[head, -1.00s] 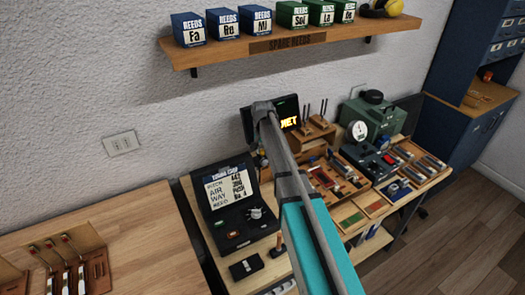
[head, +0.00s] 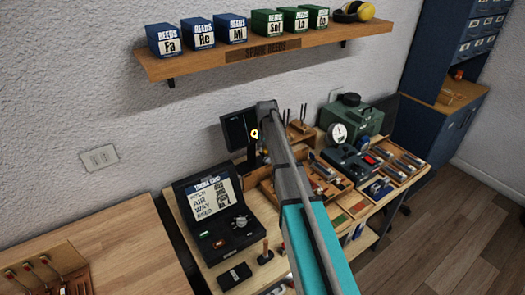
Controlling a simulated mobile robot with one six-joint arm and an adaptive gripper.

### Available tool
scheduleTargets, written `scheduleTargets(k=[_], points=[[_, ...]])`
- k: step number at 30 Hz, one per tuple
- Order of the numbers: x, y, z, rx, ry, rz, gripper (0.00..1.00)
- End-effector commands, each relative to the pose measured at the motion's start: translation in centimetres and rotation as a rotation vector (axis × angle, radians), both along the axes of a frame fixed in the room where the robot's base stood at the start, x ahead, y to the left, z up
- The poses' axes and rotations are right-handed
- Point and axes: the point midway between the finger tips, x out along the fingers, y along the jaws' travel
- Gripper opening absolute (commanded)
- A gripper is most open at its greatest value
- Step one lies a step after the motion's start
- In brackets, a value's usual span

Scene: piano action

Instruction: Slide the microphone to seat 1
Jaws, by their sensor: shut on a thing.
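I cannot pick out the microphone in the head view; my arm crosses the middle of the crowded workbench (head: 215,265) and hides part of it. The seats, including seat 1, cannot be told apart either.
An open black case (head: 222,228) with a lettered lid stands left of my arm, near a small black box (head: 234,276) and a wooden-handled peg (head: 265,251). A green machine (head: 350,118) with a dial and several tool trays stand right. A shelf (head: 250,53) with reed boxes hangs above.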

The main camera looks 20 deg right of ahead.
Motion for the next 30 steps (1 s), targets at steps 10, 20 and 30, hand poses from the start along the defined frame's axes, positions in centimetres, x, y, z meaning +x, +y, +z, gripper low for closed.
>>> scheduleTargets(k=[10,20,30], points=[[0.0,0.0,0.0,0.0,0.0,0.0,0.68],[0.0,0.0,0.0,0.0,0.0,0.0,0.68],[-0.6,1.5,0.0,0.0,0.0,0.001,0.68]])
